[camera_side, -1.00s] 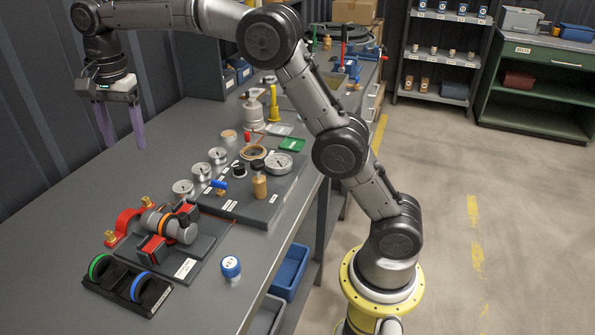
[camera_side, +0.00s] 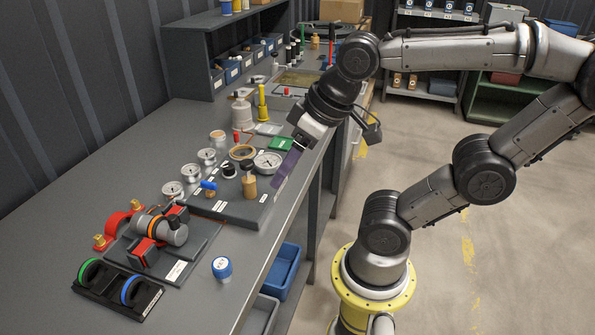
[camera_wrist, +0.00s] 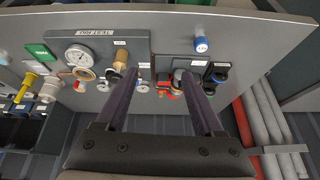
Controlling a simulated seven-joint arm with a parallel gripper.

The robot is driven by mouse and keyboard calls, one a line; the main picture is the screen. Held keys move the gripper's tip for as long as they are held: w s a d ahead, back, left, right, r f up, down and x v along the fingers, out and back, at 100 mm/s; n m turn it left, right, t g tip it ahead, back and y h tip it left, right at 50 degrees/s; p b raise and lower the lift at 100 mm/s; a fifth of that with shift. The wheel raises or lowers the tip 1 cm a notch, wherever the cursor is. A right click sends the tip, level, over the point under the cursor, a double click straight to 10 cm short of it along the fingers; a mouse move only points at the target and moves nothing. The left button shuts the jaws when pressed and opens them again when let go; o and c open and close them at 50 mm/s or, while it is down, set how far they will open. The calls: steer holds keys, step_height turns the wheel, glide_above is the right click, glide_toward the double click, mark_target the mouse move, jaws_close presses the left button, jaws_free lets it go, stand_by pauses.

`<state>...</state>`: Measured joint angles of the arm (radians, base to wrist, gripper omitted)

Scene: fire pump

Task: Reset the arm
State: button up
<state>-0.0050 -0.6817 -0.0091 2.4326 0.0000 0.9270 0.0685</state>
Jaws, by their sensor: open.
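My gripper (camera_side: 281,180) is tilted down over the right edge of the grey workbench (camera_side: 75,205), near the test board with the gauges. In the side view its two purple fingers overlap. In the wrist view my gripper (camera_wrist: 159,74) shows both fingers well apart, with nothing between them. It is open and empty. My arm is folded back to the right, with its elbow out over the open floor.
A gauge board (camera_side: 228,208), a pump (camera_side: 160,230) on a plate, a ring holder (camera_side: 117,290) and a blue-capped bottle (camera_side: 222,268) stand on the bench. Blue bins (camera_side: 279,272) sit below its edge. Shelves line the back. The floor at right is clear.

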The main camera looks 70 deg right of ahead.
steer(key=shift+s+f+n, duration=0.4)
steer(key=shift+s+f, duration=0.35)
